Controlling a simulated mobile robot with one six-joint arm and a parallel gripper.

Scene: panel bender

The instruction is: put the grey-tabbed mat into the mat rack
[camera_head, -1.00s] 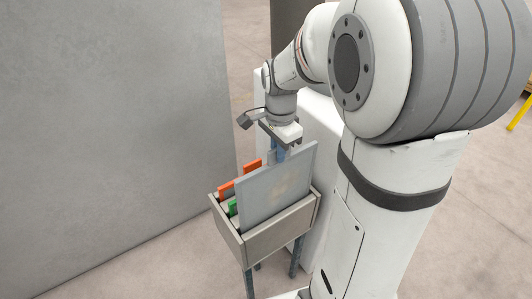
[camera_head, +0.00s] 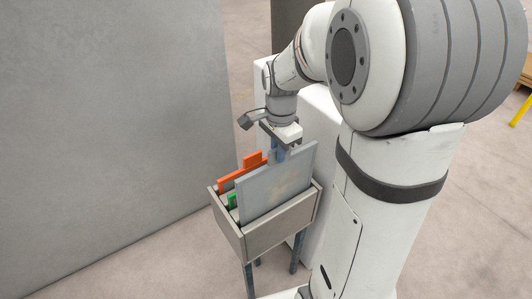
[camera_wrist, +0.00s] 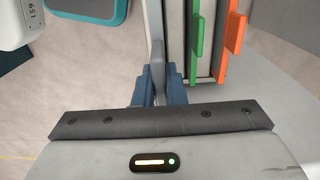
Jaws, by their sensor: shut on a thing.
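The grey mat (camera_head: 275,188) stands upright with its lower part inside the front of the mat rack (camera_head: 280,230), a beige open-topped box on legs. Its grey tab (camera_wrist: 157,66) is between the blue fingers of my gripper (camera_wrist: 156,88). In the head view my gripper (camera_head: 278,155) is above the rack, shut on the tab at the mat's top edge. The mat's lower edge is hidden inside the rack, so I cannot tell whether it touches the bottom.
A mat with a green tab (camera_wrist: 198,45) and one with an orange tab (camera_wrist: 232,46) stand in the rack behind the grey mat. A large grey panel (camera_head: 110,120) stands at the left. A teal-edged object (camera_wrist: 90,8) shows at the wrist view's top left.

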